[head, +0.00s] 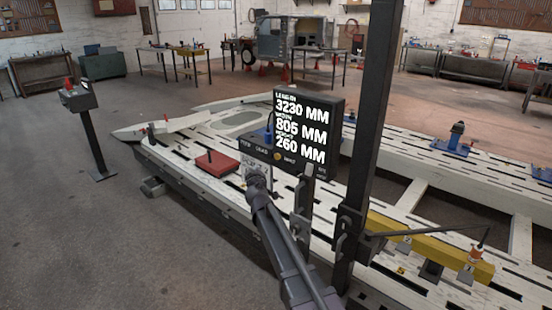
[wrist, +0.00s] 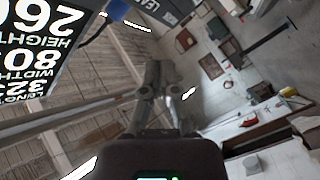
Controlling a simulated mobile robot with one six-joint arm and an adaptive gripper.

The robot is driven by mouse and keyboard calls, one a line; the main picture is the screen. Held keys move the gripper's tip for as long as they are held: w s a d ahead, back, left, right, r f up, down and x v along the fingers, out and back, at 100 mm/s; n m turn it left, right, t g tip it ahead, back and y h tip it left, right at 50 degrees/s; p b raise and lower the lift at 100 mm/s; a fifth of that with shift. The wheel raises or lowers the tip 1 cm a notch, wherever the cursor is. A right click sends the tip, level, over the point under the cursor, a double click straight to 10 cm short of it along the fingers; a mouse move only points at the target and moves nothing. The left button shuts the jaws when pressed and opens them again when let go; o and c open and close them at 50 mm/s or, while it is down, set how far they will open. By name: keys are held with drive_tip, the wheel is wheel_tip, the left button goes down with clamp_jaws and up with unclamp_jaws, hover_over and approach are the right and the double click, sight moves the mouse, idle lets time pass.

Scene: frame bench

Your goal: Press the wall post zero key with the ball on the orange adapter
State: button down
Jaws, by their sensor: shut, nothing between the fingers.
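A black display (head: 302,130) reads length 3230 MM, a width of about 806 MM and height 260 MM. It also shows upside down in the wrist view (wrist: 38,45). Below it is a dark key panel (head: 262,150) with small labels and one small orange round mark (head: 277,156); I cannot tell which key is the zero key. My gripper (head: 257,176) is shut and empty, in front of that panel, and hides part of it. It also shows in the wrist view (wrist: 158,75). A small orange adapter (head: 472,262) sits at the right end of the yellow beam (head: 425,245). A thin pointer ends just above it; its ball is too small to make out.
A tall dark post (head: 372,120) stands right of the display, close to my arm. The white slotted bench (head: 225,175) carries a red plate (head: 217,162) and blue clamps (head: 457,140). A pedestal with a box (head: 80,98) stands at left. The front-left floor is clear.

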sight(275, 157)
drive_tip(key=w+d, duration=0.5)
drive_tip(key=w, duration=0.1)
drive_tip(key=shift+w, duration=0.35)
drive_tip(key=shift+w+d, duration=0.1)
drive_tip(key=shift+d, duration=0.1)
idle(1.5)
drive_tip(key=shift+w+d, duration=0.2)
drive_tip(key=shift+w+d, duration=0.3)
drive_tip(key=shift+w, duration=0.1)
idle(1.3)
drive_tip(key=shift+s+a, duration=0.1)
drive_tip(key=shift+s, duration=0.1)
idle(0.3)
drive_tip(key=shift+s+a, duration=0.5)
drive_tip(key=shift+s, duration=0.05)
idle(0.3)
drive_tip(key=shift+s+a, duration=0.8)
drive_tip(key=shift+s, duration=0.2)
drive_tip(key=shift+s+a, duration=0.75)
drive_tip(key=shift+s, duration=0.25)
